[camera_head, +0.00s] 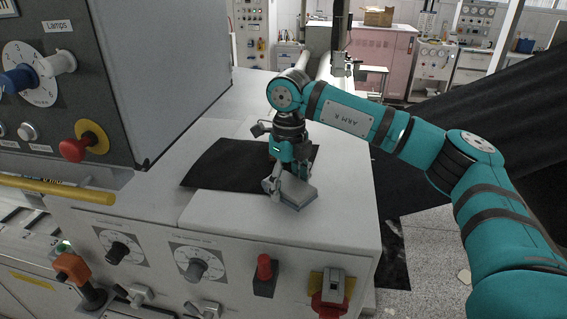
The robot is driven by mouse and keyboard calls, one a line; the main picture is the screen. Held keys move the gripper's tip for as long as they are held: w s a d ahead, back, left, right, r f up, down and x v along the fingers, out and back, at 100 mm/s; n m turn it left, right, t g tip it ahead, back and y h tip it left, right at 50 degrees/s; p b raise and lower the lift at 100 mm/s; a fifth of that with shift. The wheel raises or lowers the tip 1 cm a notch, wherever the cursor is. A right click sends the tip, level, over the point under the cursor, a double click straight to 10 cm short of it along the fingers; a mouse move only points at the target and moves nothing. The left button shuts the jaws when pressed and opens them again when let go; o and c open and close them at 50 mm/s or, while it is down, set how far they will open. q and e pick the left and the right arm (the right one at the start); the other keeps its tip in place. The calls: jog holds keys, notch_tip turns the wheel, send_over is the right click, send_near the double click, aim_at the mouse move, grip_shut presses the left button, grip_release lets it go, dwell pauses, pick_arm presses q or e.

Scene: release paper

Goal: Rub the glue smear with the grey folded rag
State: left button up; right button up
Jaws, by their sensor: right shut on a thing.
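The grey folded rag (298,194) is a small flat block on the pale top of the machine cabinet, near its front edge. My right gripper (284,186) points down from above and is shut on the rag. The rag appears to be at or very close to the surface; I cannot tell whether it touches. I cannot make out the glue smear; it may be hidden under the rag or the gripper. My left gripper is not in view.
A black sheet (225,165) lies on the cabinet top behind and left of the rag. A control box (160,70) with a red knob (75,150) stands at the left. Dials and a red button (264,267) line the front face. The cabinet top (340,215) is clear to the right.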

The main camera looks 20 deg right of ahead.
jog(key=r, duration=0.1)
jog(key=r+p, duration=0.1)
jog(key=shift+s+d+r, duration=0.4)
jog(key=shift+w+a+r+p, duration=0.1)
jog(key=shift+r+p, duration=0.5)
jog(key=shift+r, duration=0.1)
jog(key=shift+w+a+r+p, duration=0.1)
jog(key=shift+r+p, duration=0.2)
jog(key=shift+r, duration=0.4)
